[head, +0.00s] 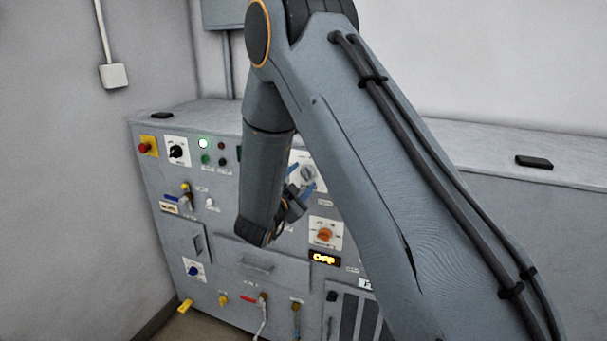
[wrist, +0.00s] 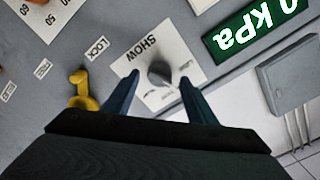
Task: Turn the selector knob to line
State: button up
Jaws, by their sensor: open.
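A dark grey selector knob (wrist: 160,74) sits on a white plate marked SHOW in the wrist view. The plate's smaller marks are too blurred to read, and I cannot tell which one the knob points to. My gripper (wrist: 159,78) is open, with one blue finger to each side of the knob in the picture. I cannot tell whether the fingertips reach around it or stop short, and no contact is clear. In the head view my gripper (head: 301,189) is close to the panel front, partly hidden by my arm. I cannot surely pick out the SHOW knob there.
A yellow lever (wrist: 82,90) stands beside the left finger in the wrist view. A green kPa display (wrist: 259,29) and a grey box (wrist: 288,80) are to the right. In the head view, an orange knob (head: 325,235) lies below my gripper, with other controls to the left.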

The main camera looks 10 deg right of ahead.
jog(key=shift+x, duration=0.85)
jog(key=c, duration=1)
jog(key=shift+c, duration=0.2)
jog(key=shift+n, duration=0.4)
jog(key=n, duration=0.3)
jog(key=shift+n, duration=2.5)
jog(key=o, duration=1)
